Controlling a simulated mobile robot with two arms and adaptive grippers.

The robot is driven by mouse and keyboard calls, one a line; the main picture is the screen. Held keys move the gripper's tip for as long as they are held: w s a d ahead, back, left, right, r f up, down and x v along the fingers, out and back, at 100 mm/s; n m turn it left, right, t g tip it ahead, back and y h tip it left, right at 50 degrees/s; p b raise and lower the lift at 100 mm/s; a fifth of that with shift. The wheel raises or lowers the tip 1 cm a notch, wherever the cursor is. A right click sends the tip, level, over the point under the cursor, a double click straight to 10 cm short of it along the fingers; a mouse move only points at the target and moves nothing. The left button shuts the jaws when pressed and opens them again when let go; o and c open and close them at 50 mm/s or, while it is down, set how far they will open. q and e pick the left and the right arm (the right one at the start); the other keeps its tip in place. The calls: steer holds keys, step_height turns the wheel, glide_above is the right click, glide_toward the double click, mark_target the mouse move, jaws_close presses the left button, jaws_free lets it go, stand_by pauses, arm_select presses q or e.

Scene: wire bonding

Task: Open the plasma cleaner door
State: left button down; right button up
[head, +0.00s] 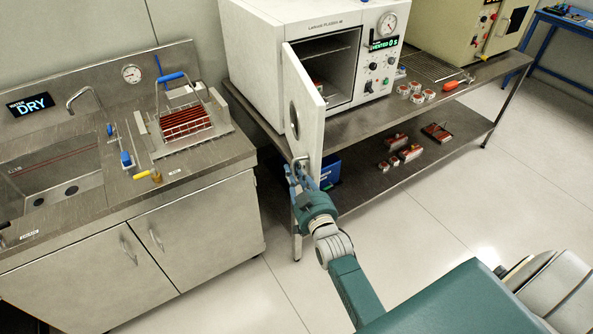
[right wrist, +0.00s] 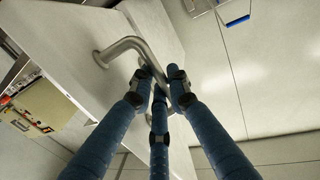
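The plasma cleaner (head: 262,62) is a white box on a metal table. Its door (head: 302,95) stands swung wide open toward me, hinged on the chamber's left side. The chamber (head: 328,72) shows a shelf and a small reddish item inside. My right gripper (head: 300,172) is at the lower outer end of the door. In the right wrist view its fingers (right wrist: 157,85) are closed around the bent metal door handle (right wrist: 124,46). In the head view the fingers hide most of the handle. My left gripper is in neither view.
A steel sink counter (head: 205,160) with a rack of red pieces (head: 185,122) stands left of the door, with a gap between. Small parts (head: 416,92) and an orange-handled tool lie right of the cleaner. A blue bin (head: 330,172) sits on the lower shelf. The floor in front is clear.

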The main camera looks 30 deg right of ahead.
steer(key=o, duration=0.4)
steer(key=shift+f, duration=0.1)
steer(key=shift+s, duration=0.1)
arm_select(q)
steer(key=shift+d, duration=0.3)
arm_select(e)
steer(key=s, duration=0.4)
steer(key=s+a, duration=0.1)
steer(key=s, duration=0.6)
steer(key=shift+s+a, duration=0.35)
steer(key=shift+a, duration=0.05)
steer(key=shift+f, duration=0.1)
